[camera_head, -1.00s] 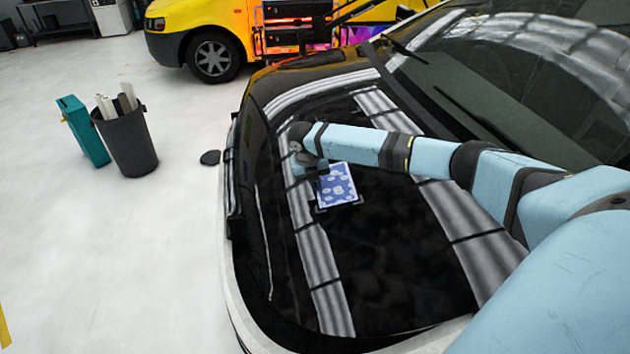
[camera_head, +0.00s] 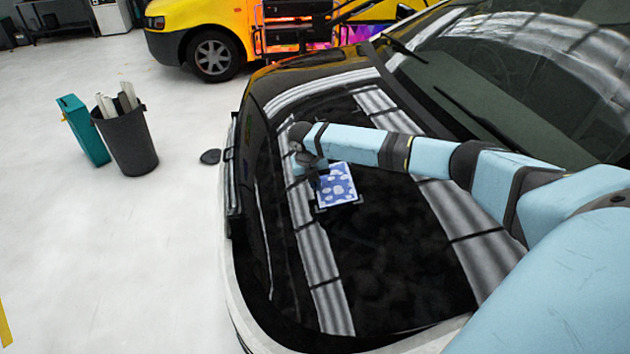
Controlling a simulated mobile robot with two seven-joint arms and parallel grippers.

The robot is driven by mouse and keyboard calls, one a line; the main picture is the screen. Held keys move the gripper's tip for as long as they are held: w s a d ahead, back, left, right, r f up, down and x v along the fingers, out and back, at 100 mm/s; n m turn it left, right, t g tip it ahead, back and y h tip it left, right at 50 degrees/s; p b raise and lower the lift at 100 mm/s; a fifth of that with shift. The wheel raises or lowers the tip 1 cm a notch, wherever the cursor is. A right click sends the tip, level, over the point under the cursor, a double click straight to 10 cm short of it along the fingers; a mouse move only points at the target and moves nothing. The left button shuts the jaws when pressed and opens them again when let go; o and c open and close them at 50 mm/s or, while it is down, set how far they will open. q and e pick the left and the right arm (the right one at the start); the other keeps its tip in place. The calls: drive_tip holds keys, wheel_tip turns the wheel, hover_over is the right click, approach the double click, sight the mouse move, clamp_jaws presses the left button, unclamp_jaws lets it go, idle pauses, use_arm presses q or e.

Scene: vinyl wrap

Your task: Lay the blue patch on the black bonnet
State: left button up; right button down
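The blue patch (camera_head: 338,186) has white spots and lies flat at the middle of the black bonnet (camera_head: 390,265), with thin pale corner marks showing around its lower edge. My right gripper (camera_head: 314,178) is at the patch's left edge, reached by my light blue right arm from the right. The fingers are dark and small against the dark bonnet, so I cannot tell whether they are open or shut, or whether they touch the patch. My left gripper is not in view.
The windscreen and wipers (camera_head: 470,115) rise behind the bonnet at the right. A black bin (camera_head: 128,145) with rolls and a teal box (camera_head: 84,130) stand on the pale floor at left. A yellow van (camera_head: 196,38) is at the back. The near bonnet is clear.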

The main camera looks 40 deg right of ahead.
drive_tip(key=shift+f, duration=0.1)
drive_tip(key=c, duration=1.2)
unclamp_jaws()
drive_tip(key=shift+c, duration=0.2)
